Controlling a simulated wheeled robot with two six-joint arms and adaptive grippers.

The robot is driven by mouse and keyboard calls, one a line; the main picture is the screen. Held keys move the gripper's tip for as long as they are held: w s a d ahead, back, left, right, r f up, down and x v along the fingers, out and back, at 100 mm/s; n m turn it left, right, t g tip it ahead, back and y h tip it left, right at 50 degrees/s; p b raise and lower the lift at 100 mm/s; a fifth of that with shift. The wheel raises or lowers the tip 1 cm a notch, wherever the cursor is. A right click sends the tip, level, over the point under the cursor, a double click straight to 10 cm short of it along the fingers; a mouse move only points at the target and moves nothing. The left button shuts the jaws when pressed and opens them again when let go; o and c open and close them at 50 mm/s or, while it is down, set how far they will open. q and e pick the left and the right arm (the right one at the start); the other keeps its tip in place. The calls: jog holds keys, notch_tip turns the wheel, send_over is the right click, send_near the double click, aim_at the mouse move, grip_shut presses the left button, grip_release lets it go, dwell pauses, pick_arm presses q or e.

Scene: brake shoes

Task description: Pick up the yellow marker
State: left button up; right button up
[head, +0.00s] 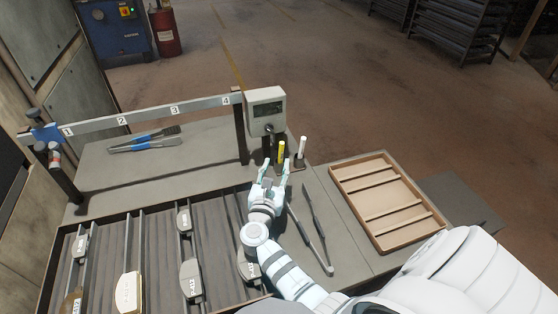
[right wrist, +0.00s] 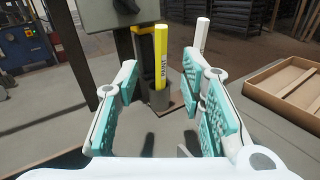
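The yellow marker (head: 281,152) stands upright in a holder below the grey display box. In the right wrist view the yellow marker (right wrist: 161,56) rises from a dark cylindrical cup (right wrist: 160,98), ahead of and between my fingers. A white marker (head: 302,147) stands just to its right and also shows in the right wrist view (right wrist: 201,38). My right gripper (head: 268,171) is open and empty, with its teal finger pads (right wrist: 160,110) apart on either side of the marker's line. It is short of the marker and does not touch it. My left gripper is not in view.
The display box (head: 266,108) hangs close above and left of the markers. A numbered rail (head: 150,112) runs left from it. Long tools (head: 308,230) lie right of my forearm. A wooden tray (head: 390,200) sits at the right. Brake shoes (head: 190,280) fill the slotted tray at front left.

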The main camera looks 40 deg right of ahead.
aim_at(281, 154)
notch_tip(281, 154, down, 2)
jog(key=shift+f, duration=0.1)
jog(key=x, duration=0.7)
jog(key=shift+w+d+r+b, duration=0.2)
jog(key=shift+d+r+b, duration=0.05)
jog(key=shift+d+b, duration=0.05)
jog(key=shift+s+a+r, duration=0.1)
jog(key=shift+c, duration=0.6)
grip_shut()
